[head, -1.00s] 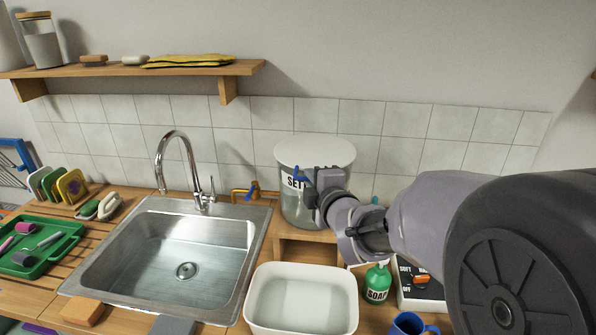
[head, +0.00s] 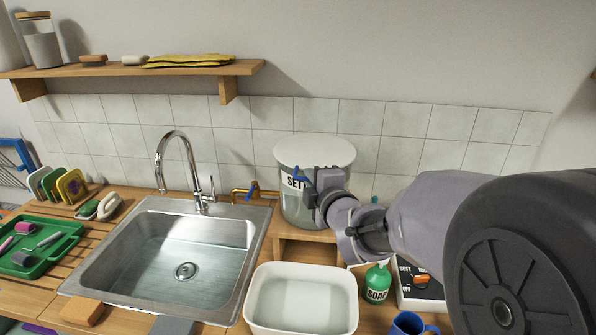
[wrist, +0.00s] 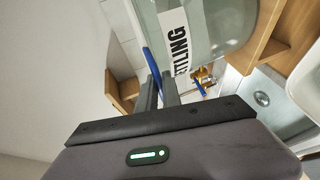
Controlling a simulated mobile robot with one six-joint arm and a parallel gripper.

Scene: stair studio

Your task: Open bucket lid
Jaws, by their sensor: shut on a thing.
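A clear bucket (head: 294,209) with a white label starting "SETT" stands on a wooden stand behind the white basin. Its pale round lid (head: 315,151) lies flat on top; the bucket's side and label (wrist: 179,37) also show in the wrist view. My gripper (head: 309,181) is at the bucket's front, just below the lid. Its fingers (wrist: 160,84) are shut on a narrow blue piece (wrist: 152,62), seen edge-on beside the bucket wall. The blue piece (head: 298,172) also shows in the head view. Where it joins the bucket or lid is hidden.
A brass pipe with a blue-handled valve (head: 252,190) is left of the bucket. A steel sink (head: 150,250) and tall faucet (head: 172,140) stand further left. A white basin (head: 300,328), green soap bottle (head: 377,283) and blue mug (head: 408,325) are in front. A shelf (head: 150,72) is above left.

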